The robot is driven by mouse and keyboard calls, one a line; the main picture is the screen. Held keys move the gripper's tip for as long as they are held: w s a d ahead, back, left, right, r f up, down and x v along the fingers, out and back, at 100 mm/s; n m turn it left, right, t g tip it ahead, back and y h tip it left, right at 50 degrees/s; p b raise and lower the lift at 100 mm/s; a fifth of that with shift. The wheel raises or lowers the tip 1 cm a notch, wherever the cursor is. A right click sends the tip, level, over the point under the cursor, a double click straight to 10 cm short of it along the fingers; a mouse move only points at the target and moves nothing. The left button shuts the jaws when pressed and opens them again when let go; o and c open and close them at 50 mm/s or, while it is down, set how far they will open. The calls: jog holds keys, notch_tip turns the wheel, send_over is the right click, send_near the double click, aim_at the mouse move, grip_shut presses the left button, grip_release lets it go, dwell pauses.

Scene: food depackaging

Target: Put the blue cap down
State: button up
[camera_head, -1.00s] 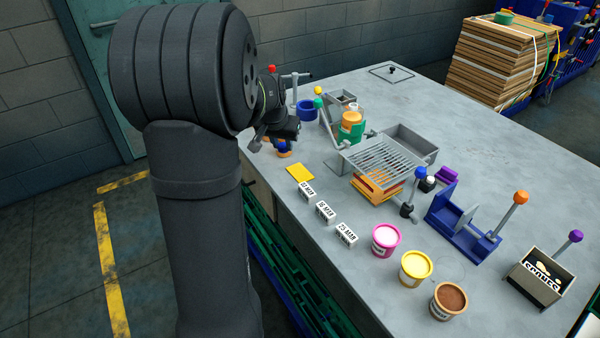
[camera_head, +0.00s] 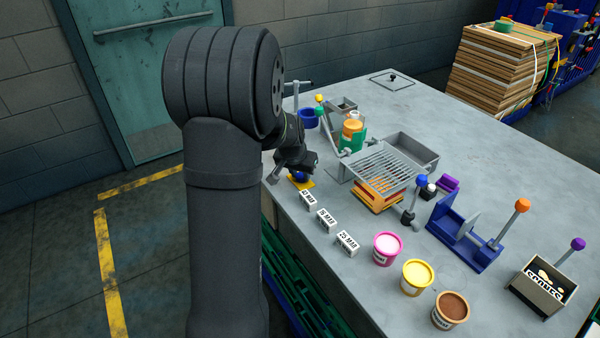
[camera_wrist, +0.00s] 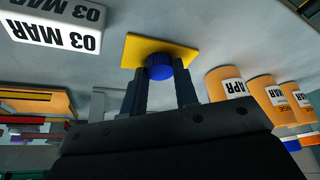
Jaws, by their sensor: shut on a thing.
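The blue cap (camera_wrist: 159,67) is between the fingertips of my gripper (camera_wrist: 160,82) in the wrist view, and the gripper is shut on it. A yellow square (camera_wrist: 130,48) lies on the table right by the cap; I cannot tell whether the cap touches it. In the head view my gripper (camera_head: 294,168) is at the table's near left edge. The blue cap (camera_head: 299,176) shows just below it, over the yellow square (camera_head: 308,184).
White date blocks (camera_head: 326,219) stand in a row right of the yellow square. In the wrist view, orange labelled cups (camera_wrist: 224,84) stand close right of the gripper. A grill rack (camera_head: 383,166) stands mid-table. Tubs (camera_head: 387,247) line the front.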

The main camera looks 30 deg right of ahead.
jog(key=shift+f, duration=0.15)
jog(key=o, duration=0.9)
jog(key=v, duration=1.2)
